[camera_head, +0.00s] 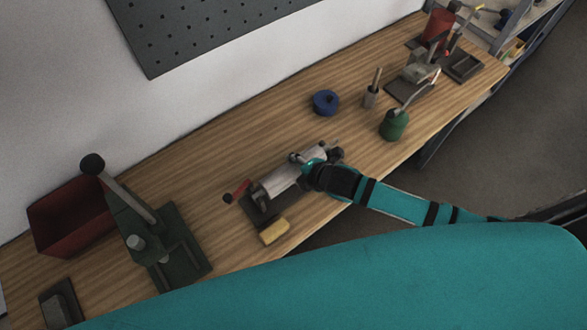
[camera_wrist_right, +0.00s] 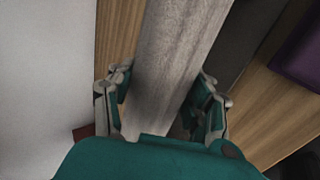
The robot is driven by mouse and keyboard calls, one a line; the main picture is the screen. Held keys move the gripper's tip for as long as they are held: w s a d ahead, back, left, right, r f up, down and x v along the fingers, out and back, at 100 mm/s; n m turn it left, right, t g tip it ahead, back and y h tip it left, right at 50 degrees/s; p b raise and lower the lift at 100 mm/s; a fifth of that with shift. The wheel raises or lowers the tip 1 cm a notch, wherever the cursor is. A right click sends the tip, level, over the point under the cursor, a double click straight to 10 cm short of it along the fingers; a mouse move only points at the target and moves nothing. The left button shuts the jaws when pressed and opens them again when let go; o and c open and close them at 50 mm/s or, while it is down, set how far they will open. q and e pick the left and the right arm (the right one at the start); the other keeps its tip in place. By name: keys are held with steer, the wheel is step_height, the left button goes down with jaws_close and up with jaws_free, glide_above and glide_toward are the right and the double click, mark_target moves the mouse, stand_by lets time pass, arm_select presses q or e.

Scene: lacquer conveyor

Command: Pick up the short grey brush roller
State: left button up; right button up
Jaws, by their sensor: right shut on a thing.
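The short grey brush roller (camera_head: 277,183) lies slantwise over a dark base (camera_head: 258,214) at the middle of the bench in the head view. In the right wrist view the roller (camera_wrist_right: 178,60) is a long, pale grey, streaky cylinder running up between the fingers. My right gripper (camera_head: 308,164) is at the roller's right end, with its fingers (camera_wrist_right: 164,98) on either side of it, shut on it. Whether the roller is clear of the base I cannot tell. My left gripper is not in view.
A red-tipped handle (camera_head: 238,192) and a yellow block (camera_head: 274,232) are beside the base. A blue pot (camera_head: 325,102), a green can (camera_head: 394,125) and a brush holder (camera_head: 371,97) stand behind. A green lever press (camera_head: 150,240) and red bin (camera_head: 70,217) are left.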

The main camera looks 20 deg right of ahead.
steer(key=c, duration=0.6)
